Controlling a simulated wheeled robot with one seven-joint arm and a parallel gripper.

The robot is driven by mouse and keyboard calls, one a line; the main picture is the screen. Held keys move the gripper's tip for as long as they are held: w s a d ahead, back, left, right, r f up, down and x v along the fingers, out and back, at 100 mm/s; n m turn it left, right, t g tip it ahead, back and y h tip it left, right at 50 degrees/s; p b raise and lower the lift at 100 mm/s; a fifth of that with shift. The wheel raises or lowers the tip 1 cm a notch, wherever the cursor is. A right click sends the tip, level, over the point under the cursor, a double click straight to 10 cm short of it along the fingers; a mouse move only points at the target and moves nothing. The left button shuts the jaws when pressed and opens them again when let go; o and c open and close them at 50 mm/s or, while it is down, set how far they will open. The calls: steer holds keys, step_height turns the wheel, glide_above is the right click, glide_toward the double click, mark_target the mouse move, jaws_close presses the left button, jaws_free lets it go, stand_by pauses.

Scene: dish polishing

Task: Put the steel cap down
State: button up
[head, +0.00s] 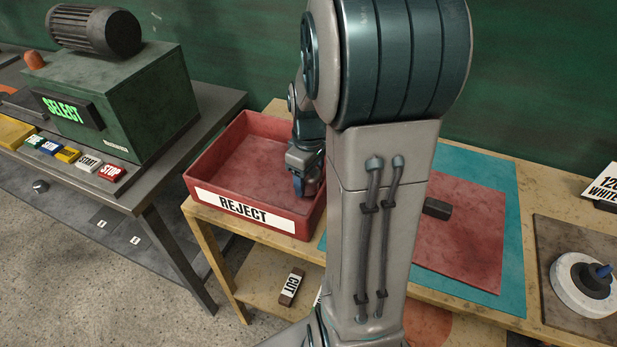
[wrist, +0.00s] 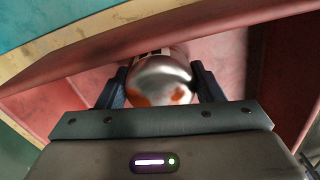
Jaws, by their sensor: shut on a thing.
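The steel cap (wrist: 162,80) is a shiny rounded metal piece with orange-brown patches, seen in the wrist view between the two dark fingers. My gripper (head: 300,187) is shut on it, one finger at each side. In the head view my gripper points down inside the right part of the red REJECT tray (head: 250,147), near its right wall. The cap is hidden there by the gripper and the tray's front wall. I cannot tell whether the cap touches the tray floor.
The tray stands on a wooden bench (head: 453,304), left of a teal mat (head: 507,190) with a red sheet (head: 470,240) and a dark block (head: 437,208). A white polishing wheel (head: 575,282) is at far right. A green machine (head: 120,85) stands left. My arm hides the bench's middle.

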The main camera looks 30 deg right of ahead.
steer(key=shift+f, duration=0.45)
steer(key=shift+f, duration=0.1)
steer(key=o, duration=1.3)
steer(key=shift+f, duration=0.1)
step_height(320, 180, up, 12)
steer(key=shift+r+p, duration=0.1)
steer(key=shift+p, duration=0.2)
steer(key=s+a+m+t, duration=0.1)
steer(key=s+a+m, duration=0.1)
steer(key=s+a, duration=0.1)
steer(key=s+a+f+m+t, duration=0.1)
steer(key=s+a, duration=0.3)
steer(key=a, duration=0.1)
steer(key=s+a+m, duration=0.2)
steer(key=s+a, duration=0.2)
steer(key=shift+a+f+m+t, duration=0.25)
steer(key=shift+a+m+t, duration=0.05)
steer(key=shift+a+t, duration=0.1)
